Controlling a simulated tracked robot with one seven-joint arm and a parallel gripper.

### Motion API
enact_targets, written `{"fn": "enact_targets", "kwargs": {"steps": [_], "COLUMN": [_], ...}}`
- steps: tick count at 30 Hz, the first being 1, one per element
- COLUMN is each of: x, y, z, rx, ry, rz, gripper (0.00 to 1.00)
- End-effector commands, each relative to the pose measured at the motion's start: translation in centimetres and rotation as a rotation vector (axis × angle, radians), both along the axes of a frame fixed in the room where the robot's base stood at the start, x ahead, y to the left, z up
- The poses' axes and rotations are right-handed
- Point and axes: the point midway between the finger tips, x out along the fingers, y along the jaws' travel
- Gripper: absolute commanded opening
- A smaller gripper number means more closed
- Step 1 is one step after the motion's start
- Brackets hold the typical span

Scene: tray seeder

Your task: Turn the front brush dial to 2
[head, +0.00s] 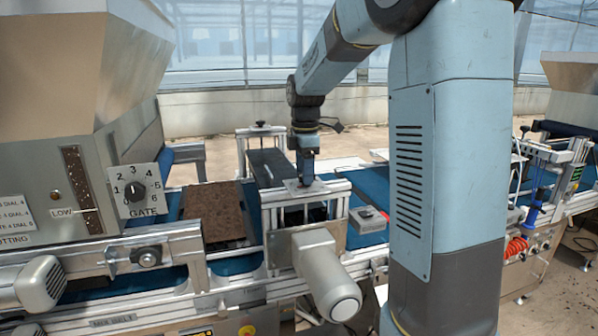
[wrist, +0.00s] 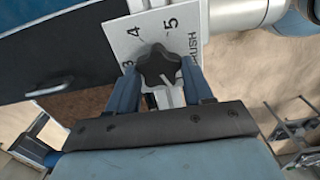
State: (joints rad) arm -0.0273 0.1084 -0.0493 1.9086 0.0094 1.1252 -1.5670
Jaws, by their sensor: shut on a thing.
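The front brush dial is a black star-shaped knob (wrist: 158,68) on a white plate (wrist: 189,45). In the wrist view the plate shows the numbers 3, 4 and 5 and part of the word BRUSH; the low end of the scale is hidden. My gripper (wrist: 160,78) has a blue finger on either side of the knob and is shut on it. I cannot tell which number the knob points to. In the head view my gripper (head: 306,178) reaches down to the plate (head: 299,187) on top of the brush frame, and hides the knob.
A gate dial (head: 135,191) is on the hopper at left. A grey motor (head: 325,274) sticks out in front. A small grey box with a red button (head: 369,217) is at right.

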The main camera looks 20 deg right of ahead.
Motion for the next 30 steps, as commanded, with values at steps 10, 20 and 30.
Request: {"fn": "enact_targets", "kwargs": {"steps": [10, 20, 30], "x": [0.03, 0.00, -0.04], "y": [-0.73, -0.78, -0.82], "z": [0.05, 0.03, 0.00], "rx": [-0.006, -0.006, -0.008], "ry": [-0.002, -0.002, 0.000], "rz": [-0.225, -0.538, -0.821], "gripper": [0.20, 0.20, 0.20]}}
